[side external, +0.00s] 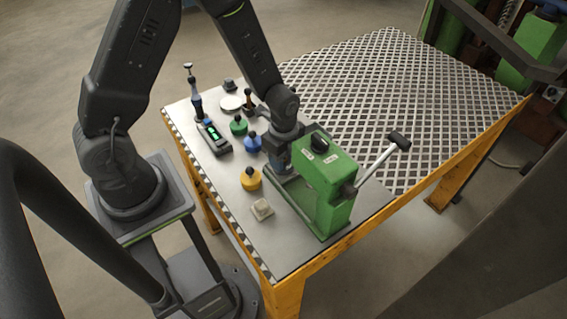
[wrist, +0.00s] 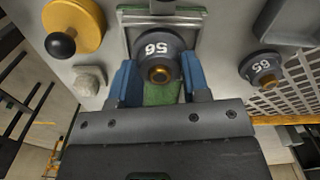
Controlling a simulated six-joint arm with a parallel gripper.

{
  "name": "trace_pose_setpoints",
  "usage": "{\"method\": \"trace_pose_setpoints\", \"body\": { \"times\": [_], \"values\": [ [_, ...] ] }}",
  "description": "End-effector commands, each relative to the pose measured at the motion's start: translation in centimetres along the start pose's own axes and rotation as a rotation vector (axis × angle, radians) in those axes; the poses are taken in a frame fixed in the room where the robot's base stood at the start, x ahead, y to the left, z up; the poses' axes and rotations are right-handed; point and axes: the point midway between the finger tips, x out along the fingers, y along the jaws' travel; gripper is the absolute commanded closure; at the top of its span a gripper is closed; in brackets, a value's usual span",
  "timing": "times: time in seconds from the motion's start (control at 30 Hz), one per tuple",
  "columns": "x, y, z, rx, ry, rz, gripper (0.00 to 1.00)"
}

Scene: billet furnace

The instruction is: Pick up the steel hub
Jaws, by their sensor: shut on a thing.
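The steel hub (wrist: 157,46) is a dark grey round part with white numerals and a brass-coloured centre in the wrist view. It sits in front of the green press base plate, between the two blue fingers of my gripper (wrist: 157,72), which are shut on it. In the side external view, my gripper (side external: 277,165) is low beside the green press (side external: 325,185), and the hub cannot be made out there. A similar grey part with numerals and a brass-coloured centre (wrist: 263,70) stands to the right in the wrist view.
The press lever (side external: 378,165) sticks out right. Left of the press are yellow (side external: 250,180), blue (side external: 252,144) and green (side external: 238,126) knobbed discs, a pale block (side external: 262,209) and a device with a green display (side external: 213,139). The table's perforated far part (side external: 400,90) is clear.

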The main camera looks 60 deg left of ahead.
Motion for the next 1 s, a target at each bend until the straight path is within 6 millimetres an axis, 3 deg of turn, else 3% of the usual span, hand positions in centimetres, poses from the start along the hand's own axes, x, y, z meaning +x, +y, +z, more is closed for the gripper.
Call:
{"method": "trace_pose_setpoints", "body": {
  "times": [0.37,0.6,1.0],
  "values": [
    [-0.8,-0.1,0.0,0.000,0.001,-0.004,0.95],
    [-4.3,-0.2,0.0,0.000,0.002,-0.008,0.95],
    [-9.2,1.7,8.5,-0.007,0.001,-0.005,0.95]
  ]
}}
